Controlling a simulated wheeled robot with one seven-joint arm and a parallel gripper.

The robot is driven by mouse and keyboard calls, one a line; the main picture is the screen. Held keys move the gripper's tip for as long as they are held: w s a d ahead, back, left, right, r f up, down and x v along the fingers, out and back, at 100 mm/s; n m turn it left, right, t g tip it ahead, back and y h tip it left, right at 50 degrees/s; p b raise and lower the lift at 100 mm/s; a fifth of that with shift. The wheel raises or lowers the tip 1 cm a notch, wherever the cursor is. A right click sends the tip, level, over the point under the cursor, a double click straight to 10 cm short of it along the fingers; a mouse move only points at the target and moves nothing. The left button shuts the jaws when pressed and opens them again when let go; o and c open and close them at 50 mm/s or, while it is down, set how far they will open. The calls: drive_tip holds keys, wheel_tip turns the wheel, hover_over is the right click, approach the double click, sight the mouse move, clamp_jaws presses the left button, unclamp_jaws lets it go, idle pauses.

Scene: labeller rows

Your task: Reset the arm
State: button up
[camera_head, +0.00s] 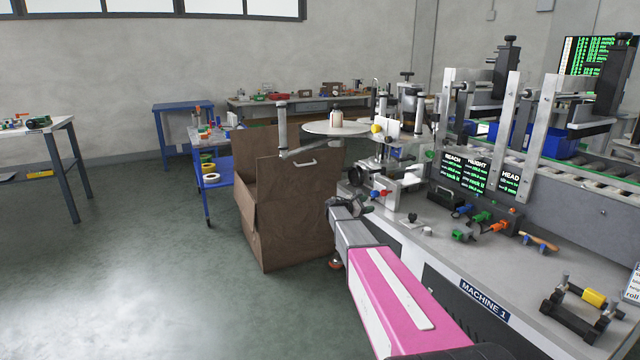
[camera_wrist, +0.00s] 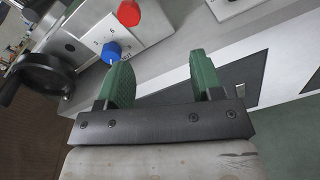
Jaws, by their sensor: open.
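My arm, with a pink link, reaches forward from the bottom of the head view along the front edge of the machine. My gripper (camera_head: 350,205) is near the left front of the bench, only partly visible there. In the wrist view my gripper (camera_wrist: 165,80) shows two green fingers set well apart, with nothing between them. A black handwheel (camera_wrist: 40,80) is to the left. The fingers appear apart from all of these.
The MACHINE 1 bench (camera_head: 400,225) holds several coloured clamps, displays and a yellow-rolled stand (camera_head: 585,305). A blue cart (camera_head: 215,175) is further left. Open floor lies at left.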

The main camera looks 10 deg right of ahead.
drive_tip(key=s+a+f+m+g+y, duration=0.1)
drive_tip(key=s+a+f+m+y, duration=0.2)
drive_tip(key=s, duration=1.2)
drive_tip(key=s+a+f+m+g+y, duration=0.2)
drive_tip(key=s+a+f+m+y, duration=0.2)
drive_tip(key=s, duration=1.1)
drive_tip(key=s+a+f+m+g+y, duration=0.2)
drive_tip(key=s+a+f+m+y, duration=0.2)
drive_tip(key=s+a+m+y, duration=0.4)
drive_tip(key=s+a+m, duration=0.2)
drive_tip(key=s, duration=0.5)
drive_tip(key=shift+s+m+y, duration=0.3)
drive_tip(key=shift+y, duration=0.1)
